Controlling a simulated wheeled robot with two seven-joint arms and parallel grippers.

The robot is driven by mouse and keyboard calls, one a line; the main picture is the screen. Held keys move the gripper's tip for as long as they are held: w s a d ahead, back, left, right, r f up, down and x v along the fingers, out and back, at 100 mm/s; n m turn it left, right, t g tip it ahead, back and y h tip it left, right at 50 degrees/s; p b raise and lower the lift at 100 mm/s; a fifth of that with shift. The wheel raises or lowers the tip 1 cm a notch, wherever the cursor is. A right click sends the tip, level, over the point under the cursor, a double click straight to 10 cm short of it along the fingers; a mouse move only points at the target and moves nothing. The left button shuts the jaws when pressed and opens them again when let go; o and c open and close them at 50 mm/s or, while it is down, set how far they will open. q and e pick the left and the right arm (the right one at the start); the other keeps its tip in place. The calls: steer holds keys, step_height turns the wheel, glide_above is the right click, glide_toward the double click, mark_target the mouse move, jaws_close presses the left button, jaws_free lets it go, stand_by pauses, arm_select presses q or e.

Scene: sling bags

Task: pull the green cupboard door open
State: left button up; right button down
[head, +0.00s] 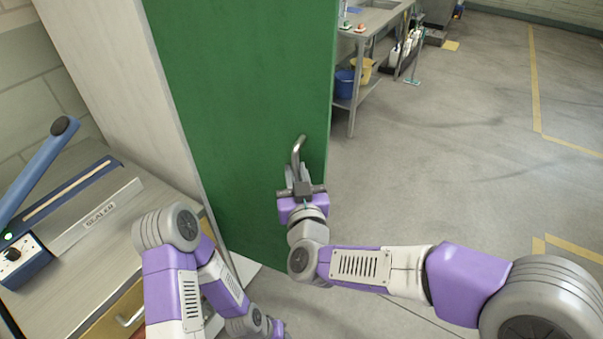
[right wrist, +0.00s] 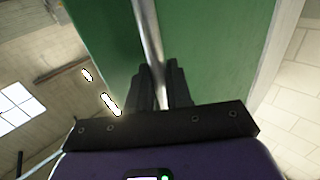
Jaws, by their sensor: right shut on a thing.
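The green cupboard door (head: 235,110) stands tall in the middle of the head view, at the front of a pale cupboard body (head: 105,70). I see no gap between door and body. A curved metal bar handle (head: 299,147) sits near the door's right edge. My right gripper (head: 298,176) is shut on the handle's lower part. In the right wrist view, the handle (right wrist: 148,35) runs down between the dark fingers (right wrist: 160,85), in front of the green door (right wrist: 205,45). My left arm is at lower left, with its gripper out of view.
A bench (head: 75,225) with a blue-handled sealer (head: 40,185) stands left of the cupboard. A metal table (head: 368,30) with blue (head: 345,84) and yellow buckets (head: 361,70) stands behind at right. The grey floor (head: 450,150) right of the door is clear.

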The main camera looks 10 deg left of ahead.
steer(key=shift+s+a+r, duration=0.15)
steer(key=shift+a+r, duration=0.05)
steer(key=shift+a, duration=0.15)
steer(key=c, duration=1.2)
jaws_free()
steer(key=shift+a, duration=0.15)
steer(key=shift+o, duration=0.2)
steer(key=shift+f, duration=0.1)
steer(key=shift+d, duration=0.2)
steer(key=v, duration=0.7)
steer(key=shift+p, duration=0.35)
steer(key=shift+s, duration=0.15)
